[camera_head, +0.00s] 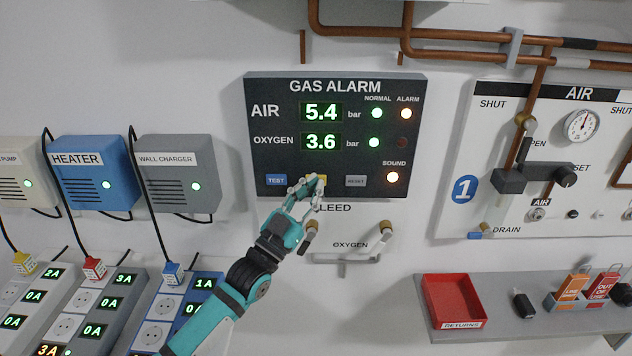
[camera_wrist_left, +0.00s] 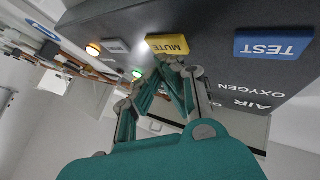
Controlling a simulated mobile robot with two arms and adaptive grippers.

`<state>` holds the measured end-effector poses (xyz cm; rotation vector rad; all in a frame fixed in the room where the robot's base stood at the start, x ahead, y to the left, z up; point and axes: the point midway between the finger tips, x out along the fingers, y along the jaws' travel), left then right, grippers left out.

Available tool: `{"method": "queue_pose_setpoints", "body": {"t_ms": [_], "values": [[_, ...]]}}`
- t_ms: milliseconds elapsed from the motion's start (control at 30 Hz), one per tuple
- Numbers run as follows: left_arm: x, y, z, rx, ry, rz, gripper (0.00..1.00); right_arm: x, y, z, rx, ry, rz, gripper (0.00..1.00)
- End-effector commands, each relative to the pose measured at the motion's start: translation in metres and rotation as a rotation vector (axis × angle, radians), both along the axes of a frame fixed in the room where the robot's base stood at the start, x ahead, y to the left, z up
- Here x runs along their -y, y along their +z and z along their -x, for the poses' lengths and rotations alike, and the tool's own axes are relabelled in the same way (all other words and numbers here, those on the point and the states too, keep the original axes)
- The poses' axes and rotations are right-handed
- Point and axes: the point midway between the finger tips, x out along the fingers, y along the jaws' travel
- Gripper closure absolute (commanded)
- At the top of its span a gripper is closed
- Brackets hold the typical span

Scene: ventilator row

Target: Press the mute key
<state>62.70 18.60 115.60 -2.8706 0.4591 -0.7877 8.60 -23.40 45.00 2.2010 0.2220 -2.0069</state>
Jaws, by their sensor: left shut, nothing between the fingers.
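The dark gas alarm panel (camera_head: 337,90) is on the wall in the head view, with AIR 5.4 bar and OXYGEN 3.6 bar lit green. The yellow mute key (camera_head: 322,179) sits between the blue TEST key (camera_head: 276,180) and the grey RESET key (camera_head: 356,181), partly hidden by my gripper. In the left wrist view the mute key (camera_wrist_left: 167,44) shows its label. My left gripper (camera_head: 316,180) is shut and empty, fingertips at the lower edge of the mute key; I cannot tell whether they touch. The sound lamp (camera_head: 393,177) is lit orange. My right gripper is not in view.
Below the panel are bleed valves, one with an OXYGEN lever (camera_head: 385,232). A shelf with a red returns tray (camera_head: 452,301) is at the lower right. Power boxes such as the blue heater (camera_head: 90,172) and socket strips are on the left.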

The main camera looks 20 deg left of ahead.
Motion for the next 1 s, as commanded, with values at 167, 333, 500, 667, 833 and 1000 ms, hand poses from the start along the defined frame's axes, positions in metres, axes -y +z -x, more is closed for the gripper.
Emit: {"method": "queue_pose_setpoints", "body": {"t_ms": [167,333,500,667,833,1000], "values": [[-0.0006,0.0000,-0.0022,0.000,0.000,0.000,1.00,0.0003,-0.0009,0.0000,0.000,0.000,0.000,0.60],[-0.0006,-0.0001,-0.0021,-0.001,0.000,0.000,1.00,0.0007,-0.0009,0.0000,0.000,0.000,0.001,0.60],[-0.0009,-0.0003,-0.0030,-0.001,0.000,0.000,1.00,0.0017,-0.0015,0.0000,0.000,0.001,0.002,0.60],[-0.0015,-0.0008,-0.0048,-0.001,0.000,0.001,1.00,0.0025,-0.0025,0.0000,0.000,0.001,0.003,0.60],[-0.0020,-0.0007,-0.0068,-0.001,0.000,0.001,1.00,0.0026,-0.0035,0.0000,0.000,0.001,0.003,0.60],[-0.0027,-0.0003,-0.0088,0.000,0.000,0.000,1.00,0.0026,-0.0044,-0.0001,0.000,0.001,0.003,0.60]]}}
